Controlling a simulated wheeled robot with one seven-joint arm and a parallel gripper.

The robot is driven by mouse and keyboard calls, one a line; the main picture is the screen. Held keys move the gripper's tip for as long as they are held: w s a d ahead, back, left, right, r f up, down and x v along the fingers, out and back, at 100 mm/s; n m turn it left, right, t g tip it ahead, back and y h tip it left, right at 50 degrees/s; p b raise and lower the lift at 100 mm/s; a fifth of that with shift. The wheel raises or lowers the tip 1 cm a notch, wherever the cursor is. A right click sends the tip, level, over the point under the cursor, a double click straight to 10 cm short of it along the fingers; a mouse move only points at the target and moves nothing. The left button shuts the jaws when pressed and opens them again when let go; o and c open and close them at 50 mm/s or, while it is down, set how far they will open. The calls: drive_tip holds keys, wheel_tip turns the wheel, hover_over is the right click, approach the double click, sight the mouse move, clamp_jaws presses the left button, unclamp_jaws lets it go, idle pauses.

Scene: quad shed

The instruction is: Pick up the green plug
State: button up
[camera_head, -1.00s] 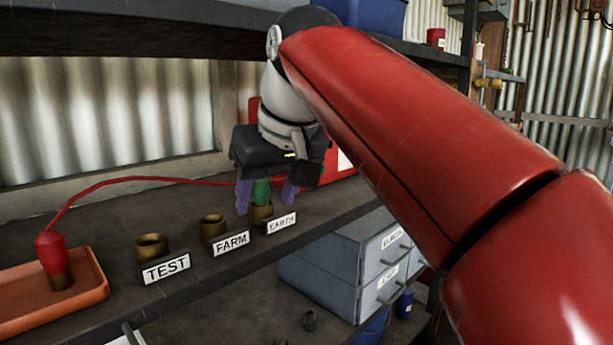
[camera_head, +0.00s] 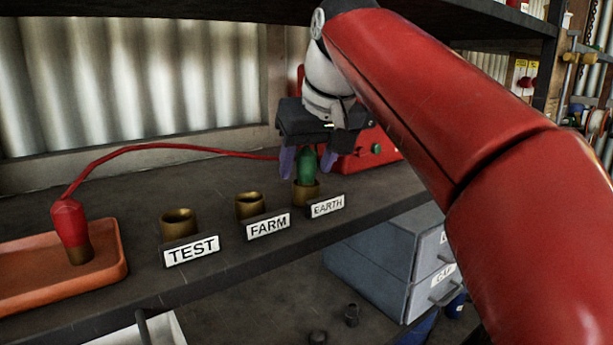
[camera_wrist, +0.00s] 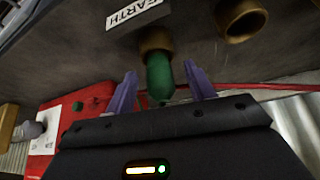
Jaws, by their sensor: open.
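The green plug (camera_head: 306,166) stands upright in the brass socket (camera_head: 305,193) behind the EARTH label (camera_head: 327,206). My gripper (camera_head: 307,164) is above that socket with its purple fingers pointing down on either side of the plug. In the wrist view the green plug (camera_wrist: 159,76) lies between the two open fingers (camera_wrist: 161,88), with a gap visible on each side. The plug's lower end is hidden inside the socket.
Empty brass sockets stand behind the FARM label (camera_head: 268,226) and the TEST label (camera_head: 191,250). A red plug (camera_head: 70,226) with a red cable stands in an orange tray (camera_head: 115,250) at left. A red box (camera_head: 375,150) stands behind my gripper.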

drive_tip(key=c, duration=1.1)
drive_tip(key=shift+o, duration=0.2)
